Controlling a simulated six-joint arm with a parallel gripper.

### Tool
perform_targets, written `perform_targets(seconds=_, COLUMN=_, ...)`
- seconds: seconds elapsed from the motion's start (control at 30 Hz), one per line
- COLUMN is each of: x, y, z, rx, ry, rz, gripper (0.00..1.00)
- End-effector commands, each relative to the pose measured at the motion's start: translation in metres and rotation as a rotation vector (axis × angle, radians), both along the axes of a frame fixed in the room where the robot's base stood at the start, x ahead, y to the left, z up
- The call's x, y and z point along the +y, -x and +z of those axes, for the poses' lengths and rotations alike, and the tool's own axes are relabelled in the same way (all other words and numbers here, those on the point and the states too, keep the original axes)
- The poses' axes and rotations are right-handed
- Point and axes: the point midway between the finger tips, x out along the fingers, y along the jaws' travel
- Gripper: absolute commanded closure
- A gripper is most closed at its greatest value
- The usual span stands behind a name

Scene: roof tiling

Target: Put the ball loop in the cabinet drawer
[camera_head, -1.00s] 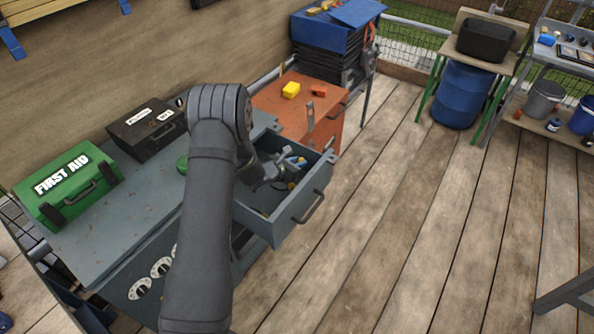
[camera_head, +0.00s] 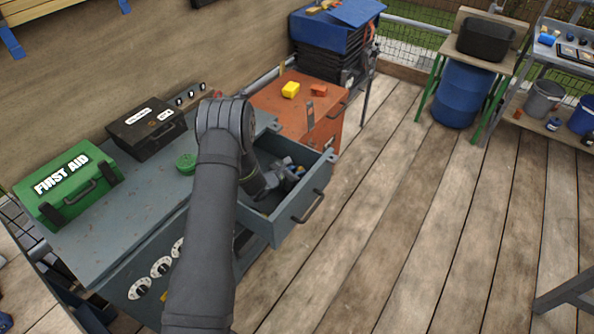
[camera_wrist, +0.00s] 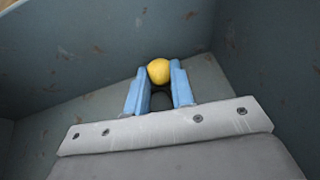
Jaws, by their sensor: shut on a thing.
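The cabinet drawer (camera_head: 300,207) is pulled open, its handle facing the lower right. My gripper (camera_head: 292,166) is inside the drawer's opening in the head view. In the wrist view my gripper (camera_wrist: 159,88) has its blue fingers shut on the ball loop. Its yellow ball (camera_wrist: 158,72) shows at the fingertips, and a dark part, apparently the loop, lies between the fingers. Drawer walls (camera_wrist: 85,60) surround the gripper in the wrist view. The ball loop cannot be made out clearly in the head view, and I cannot tell whether it touches the drawer floor.
The grey cabinet top (camera_head: 110,225) carries a green first aid box (camera_head: 75,185), a black case (camera_head: 147,128) and a small green round object (camera_head: 186,162). An orange cabinet (camera_head: 275,100) with yellow and red blocks stands behind the drawer.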

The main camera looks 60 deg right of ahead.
Motion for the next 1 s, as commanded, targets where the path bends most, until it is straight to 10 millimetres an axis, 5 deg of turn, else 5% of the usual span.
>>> perform_targets(seconds=0.13, x=0.000, y=0.000, z=-0.001, rx=0.000, ry=0.001, rz=0.000, gripper=1.00)
perform_targets(seconds=0.17, x=0.000, y=0.000, z=-0.001, rx=0.000, ry=0.001, rz=0.000, gripper=0.73)
perform_targets(seconds=0.27, x=0.000, y=0.000, z=-0.001, rx=0.000, ry=0.000, rz=0.000, gripper=0.57)
perform_targets(seconds=0.63, x=0.000, y=0.000, z=0.004, rx=-0.001, ry=0.001, rz=0.000, gripper=0.57)
perform_targets(seconds=0.87, x=0.029, y=-0.005, z=0.024, rx=0.001, ry=0.000, rz=0.004, gripper=0.57)
perform_targets(seconds=1.0, x=0.027, y=-0.004, z=0.051, rx=-0.002, ry=0.004, rz=-0.001, gripper=0.57)
